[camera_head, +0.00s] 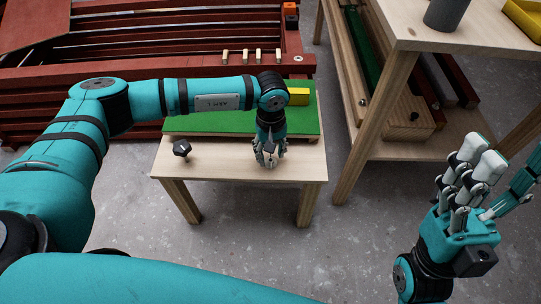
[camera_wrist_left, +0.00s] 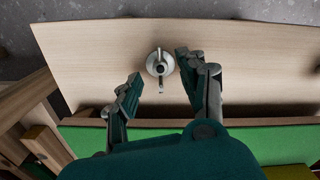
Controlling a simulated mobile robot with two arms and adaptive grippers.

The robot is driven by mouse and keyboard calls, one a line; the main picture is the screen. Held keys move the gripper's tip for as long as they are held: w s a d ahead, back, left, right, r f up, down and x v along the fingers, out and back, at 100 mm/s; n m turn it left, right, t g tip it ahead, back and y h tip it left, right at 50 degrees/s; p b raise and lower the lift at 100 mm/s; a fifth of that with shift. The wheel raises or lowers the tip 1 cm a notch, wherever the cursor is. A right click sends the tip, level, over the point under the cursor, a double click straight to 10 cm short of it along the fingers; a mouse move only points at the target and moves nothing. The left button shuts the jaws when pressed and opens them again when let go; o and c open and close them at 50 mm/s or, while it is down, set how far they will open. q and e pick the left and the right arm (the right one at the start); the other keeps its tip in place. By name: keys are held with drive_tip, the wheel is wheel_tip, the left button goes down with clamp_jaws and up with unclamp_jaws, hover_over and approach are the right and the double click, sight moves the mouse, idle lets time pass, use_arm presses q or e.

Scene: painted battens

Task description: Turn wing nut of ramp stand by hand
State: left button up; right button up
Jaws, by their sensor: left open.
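The ramp stand is a low pale wooden table (camera_head: 225,165) with a green sloped board (camera_head: 215,121) at its back. A metal wing nut (camera_wrist_left: 159,64) on a round base stands on the pale top in the left wrist view. My left gripper (camera_head: 268,158) points down over the front of the stand and hides the wing nut in the head view. In the wrist view its open fingers (camera_wrist_left: 160,74) are on either side of the wing nut, with gaps visible. My right gripper (camera_head: 492,175) is raised at the right, fingers spread, empty.
A black knob (camera_head: 182,148) stands on the stand's left part. A yellow block (camera_head: 298,97) is on the green board. Red slatted battens (camera_head: 60,70) lie behind. A wooden workbench (camera_head: 425,25) with a lower shelf stands at the right. Grey floor in front is clear.

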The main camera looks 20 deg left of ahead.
sight(271, 161)
use_arm(q)
wheel_tip(271, 161, up, 10)
idle(0.3)
drive_tip(key=shift+f, duration=0.15)
